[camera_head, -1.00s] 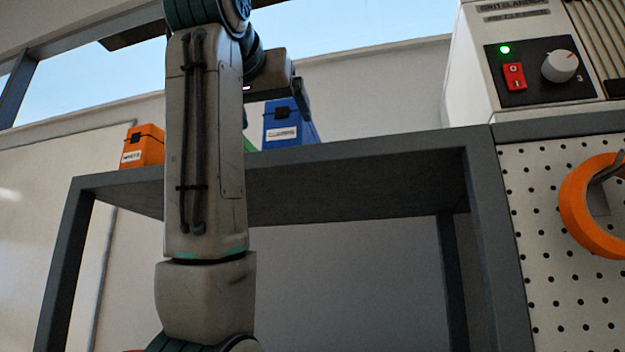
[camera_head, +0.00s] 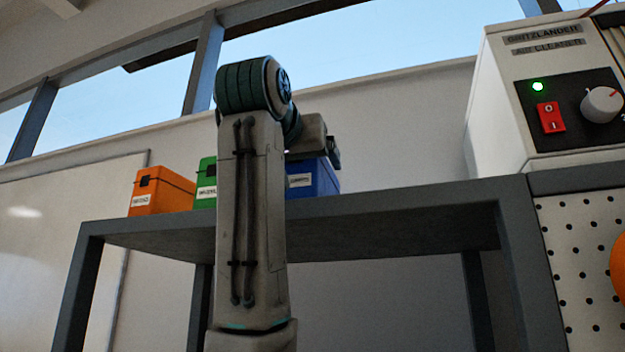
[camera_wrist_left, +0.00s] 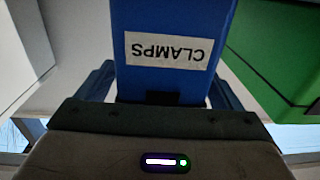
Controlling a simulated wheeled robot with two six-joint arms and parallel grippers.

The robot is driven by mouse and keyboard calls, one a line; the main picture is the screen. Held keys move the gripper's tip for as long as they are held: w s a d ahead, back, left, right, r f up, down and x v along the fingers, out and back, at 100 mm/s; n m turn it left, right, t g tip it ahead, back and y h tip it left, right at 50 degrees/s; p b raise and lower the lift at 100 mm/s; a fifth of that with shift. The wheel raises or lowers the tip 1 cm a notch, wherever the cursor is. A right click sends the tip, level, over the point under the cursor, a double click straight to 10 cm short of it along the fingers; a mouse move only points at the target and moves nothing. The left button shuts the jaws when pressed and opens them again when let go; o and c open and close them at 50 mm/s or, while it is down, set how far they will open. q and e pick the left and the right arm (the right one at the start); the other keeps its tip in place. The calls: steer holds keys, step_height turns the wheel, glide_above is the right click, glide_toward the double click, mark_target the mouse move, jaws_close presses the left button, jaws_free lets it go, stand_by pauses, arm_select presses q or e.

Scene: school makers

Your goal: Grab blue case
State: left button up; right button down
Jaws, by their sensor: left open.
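The blue case (camera_head: 318,180) stands on the grey shelf, partly hidden behind my left arm and wrist. In the left wrist view the blue case (camera_wrist_left: 170,20) fills the upper middle, with a white label reading CLAMPS upside down. My left gripper (camera_head: 331,150) is just above and in front of the case in the head view. In the wrist view the left gripper (camera_wrist_left: 163,72) is open, with a finger at each side of the case. I cannot tell whether the fingers touch it. My right gripper is not in view.
A green case (camera_head: 205,183) and an orange case (camera_head: 160,192) stand left of the blue one on the shelf (camera_head: 400,207). The green case also shows at right in the wrist view (camera_wrist_left: 275,50). A white machine (camera_head: 500,110) with a red switch stands at right.

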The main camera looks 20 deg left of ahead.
arm_select(q)
steer(key=shift+w+f, duration=0.1)
steer(key=shift+w, duration=0.95)
steer(key=shift+s, duration=0.25)
steer(key=c, duration=1.4)
steer(key=shift+o, duration=0.2)
steer(key=shift+w+r, duration=0.1)
steer(key=shift+r, duration=0.1)
